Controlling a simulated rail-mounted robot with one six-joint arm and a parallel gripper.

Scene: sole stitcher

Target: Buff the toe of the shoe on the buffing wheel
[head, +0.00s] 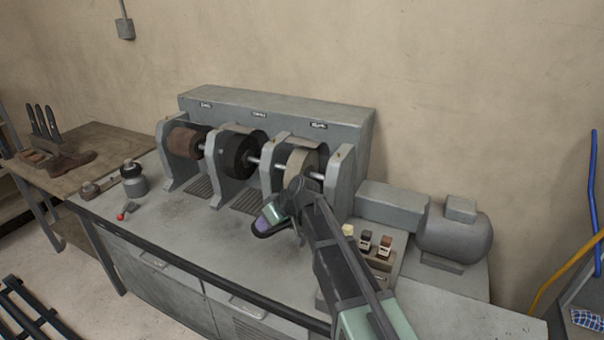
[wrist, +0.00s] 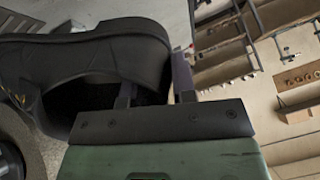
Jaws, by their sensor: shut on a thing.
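The black shoe (wrist: 85,55) fills the left of the wrist view, its opening turned toward the camera. My gripper (wrist: 155,85) is shut on the wall of the shoe's opening, one finger inside and one outside. A round wheel edge (wrist: 12,130) shows at the lower left of the wrist view, close to the shoe. I cannot tell whether the toe touches it.
A brown wheel (head: 186,142) and a black wheel (head: 240,155) stand to the left between grey housings. A small rack with blocks (head: 366,243) and a motor (head: 455,232) are at the right.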

